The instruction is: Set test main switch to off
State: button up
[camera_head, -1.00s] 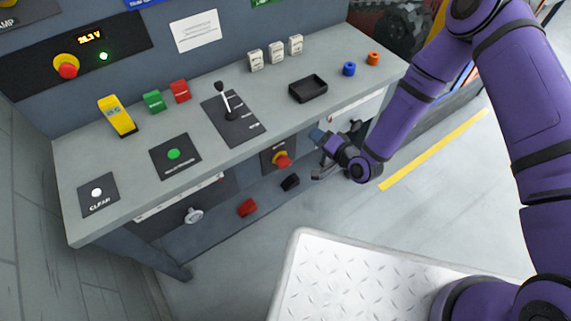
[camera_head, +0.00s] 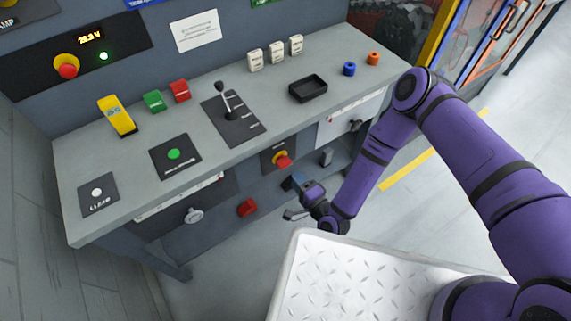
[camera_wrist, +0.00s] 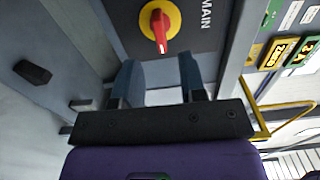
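The main switch (camera_head: 282,160) is a red handle on a yellow disc, set in a dark panel under the bench top. In the wrist view the switch (camera_wrist: 161,24) is at the top middle beside the lettering "MAIN". Its red handle runs roughly along the line of the lettering and points down in that picture. My gripper (camera_head: 292,183) is just below the switch in the head view. In the wrist view my gripper (camera_wrist: 160,82) has its two fingers apart with nothing between them. The switch is beyond the fingertips, and no contact shows.
The bench top (camera_head: 215,165) overhangs the switch panel. It carries a lever (camera_head: 226,100), a green button (camera_head: 173,154) and a black tray (camera_head: 308,88). A red block (camera_head: 247,207) lies on the lower shelf. Open floor lies in front.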

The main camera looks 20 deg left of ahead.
aim_at(287, 166)
jog(key=x, duration=0.7)
jog(key=shift+w+a, duration=0.1)
jog(key=shift+w, duration=0.05)
grip_shut()
